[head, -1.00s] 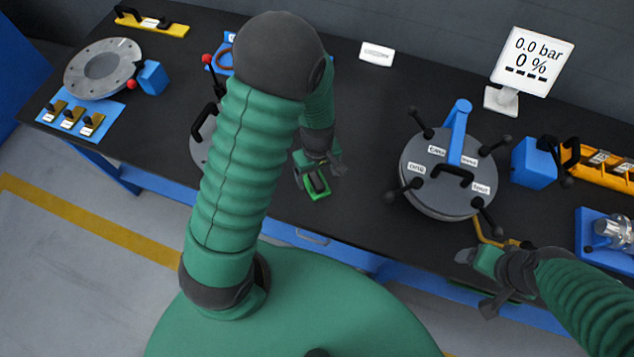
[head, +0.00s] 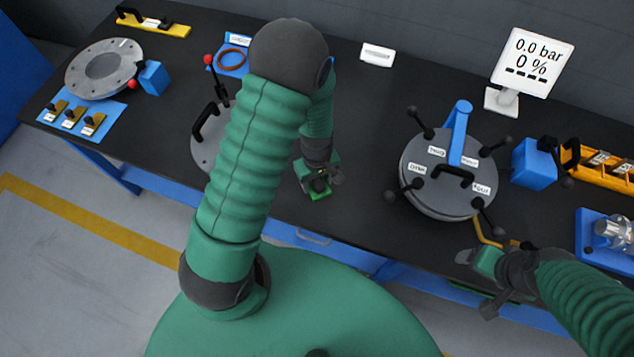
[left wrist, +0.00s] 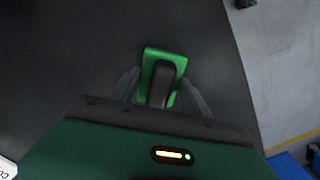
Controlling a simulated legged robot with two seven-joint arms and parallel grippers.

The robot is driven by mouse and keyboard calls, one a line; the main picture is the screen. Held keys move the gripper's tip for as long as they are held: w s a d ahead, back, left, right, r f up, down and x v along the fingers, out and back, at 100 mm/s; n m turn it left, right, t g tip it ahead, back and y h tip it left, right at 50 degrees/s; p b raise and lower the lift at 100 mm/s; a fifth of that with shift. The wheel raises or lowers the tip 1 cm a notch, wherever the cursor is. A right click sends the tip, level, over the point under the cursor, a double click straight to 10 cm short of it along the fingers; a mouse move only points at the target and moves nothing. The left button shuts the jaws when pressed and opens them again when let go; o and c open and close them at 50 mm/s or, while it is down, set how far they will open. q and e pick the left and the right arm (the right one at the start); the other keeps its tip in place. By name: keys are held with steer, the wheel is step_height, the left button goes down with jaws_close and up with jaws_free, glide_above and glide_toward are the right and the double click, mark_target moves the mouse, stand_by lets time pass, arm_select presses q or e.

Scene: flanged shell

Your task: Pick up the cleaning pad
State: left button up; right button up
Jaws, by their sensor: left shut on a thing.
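The cleaning pad (left wrist: 178,60) is a green block with a dark rounded grip on top. In the left wrist view it sits between the two fingers of my left gripper (left wrist: 158,88), which are shut on its dark grip. In the head view the pad (head: 320,194) shows as a small green patch under my left gripper (head: 320,182), near the table's front edge. I cannot tell whether it is lifted off the table. My right gripper (head: 474,282) is at the lower right, by the front edge; its fingers do not show clearly.
The black table (head: 370,120) is clear around the pad. A round lidded shell (head: 432,200) with dark clamp knobs stands to the right. A grey disc (head: 201,150) with a black handle lies left, partly behind my arm. A display (head: 532,62) stands at the back right.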

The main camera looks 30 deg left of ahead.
arm_select(q)
steer(key=shift+c, duration=0.9)
steer(key=shift+r+p, duration=0.6)
step_height(320, 180, up, 3)
steer(key=p, duration=0.3)
steer(key=shift+r, duration=0.15)
steer(key=s+d, duration=0.2)
steer(key=s, duration=0.1)
steer(key=s+d, duration=0.2)
steer(key=s, duration=0.1)
steer(key=s+d, duration=0.2)
steer(key=s, duration=0.1)
steer(key=shift+s+r+p, duration=0.1)
steer(key=shift+s+p, duration=0.2)
steer(key=shift+p, duration=0.05)
steer(key=shift+s+d+r+p, duration=0.1)
steer(key=shift+s+d+p, duration=0.5)
steer(key=shift+s+p, duration=0.65)
steer(key=shift+s+d+r+p, duration=0.1)
steer(key=shift+s+d+p, duration=0.55)
steer(key=shift+p, duration=1)
